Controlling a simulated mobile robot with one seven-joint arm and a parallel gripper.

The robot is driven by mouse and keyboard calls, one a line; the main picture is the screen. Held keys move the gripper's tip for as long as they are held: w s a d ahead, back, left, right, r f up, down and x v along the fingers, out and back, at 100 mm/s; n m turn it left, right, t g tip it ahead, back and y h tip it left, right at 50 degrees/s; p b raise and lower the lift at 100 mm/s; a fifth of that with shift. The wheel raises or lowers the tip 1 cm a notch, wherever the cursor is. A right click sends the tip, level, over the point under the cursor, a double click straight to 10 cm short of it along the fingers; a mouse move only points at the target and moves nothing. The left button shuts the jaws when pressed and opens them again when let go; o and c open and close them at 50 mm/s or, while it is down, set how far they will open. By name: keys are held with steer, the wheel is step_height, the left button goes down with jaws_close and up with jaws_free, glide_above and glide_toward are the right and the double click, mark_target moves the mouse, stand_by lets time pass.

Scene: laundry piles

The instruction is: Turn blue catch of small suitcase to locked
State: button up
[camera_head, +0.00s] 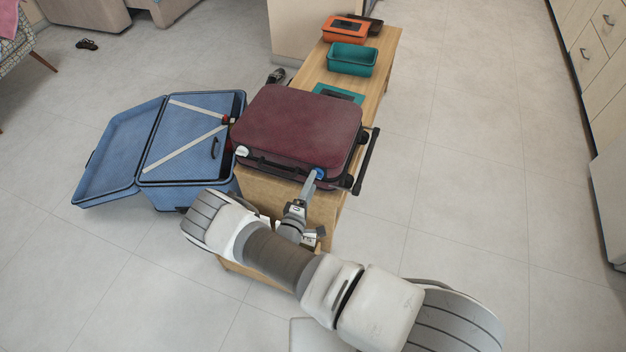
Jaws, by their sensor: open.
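The small suitcase (300,127) is dark maroon and lies shut and flat on the near end of a wooden bench. Its blue catch (320,173) is at the near right corner of its front side, partly hidden by my gripper. A white round catch (242,151) is at the near left corner. My gripper (312,180) is in front of the suitcase, with its fingertips at or very close to the blue catch. I cannot tell whether they touch it. The gripper is open, and nothing is seen held in it. The catch's exact turn is too small to tell.
A large blue suitcase (115,160) lies open on the floor, left of the wooden bench (383,62). A teal bin (352,59) and an orange box (343,29) stand farther back on the bench. The floor to the right is clear up to the cabinets (596,45).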

steer(key=p+v, duration=0.1)
steer(key=v, duration=1.4)
steer(key=shift+s, duration=0.2)
steer(key=shift+a, duration=0.1)
steer(key=w+d+r+m+g+h+p, duration=0.1)
steer(key=d+r+m+g+h+p, duration=0.3)
steer(key=r, duration=0.6)
steer(key=w+d+r+m+g+y+b, duration=0.1)
steer(key=d+r+m+g, duration=0.3)
steer(key=r, duration=0.6)
steer(key=w+d+r+m+g+h+p, duration=0.1)
steer(key=d+r+m+g+h+p, duration=0.1)
steer(key=r+g, duration=0.65)
steer(key=s+d+r+m+t+y+p, duration=0.1)
steer(key=s+r+y, duration=0.3)
steer(key=r, duration=0.6)
steer(key=s+d+r+m+t+y+p, duration=0.1)
steer(key=s+d+r+t+y+p, duration=0.1)
steer(key=s+r, duration=0.4)
steer(key=s+d+r+m+t+y+p, duration=0.1)
steer(key=s+d+r+y+p, duration=0.3)
steer(key=r, duration=1.1)
steer(key=shift+s+d+r+t+y, duration=0.35)
steer(key=shift+s+d+t+y, duration=0.15)
steer(key=shift+d+t+y, duration=0.35)
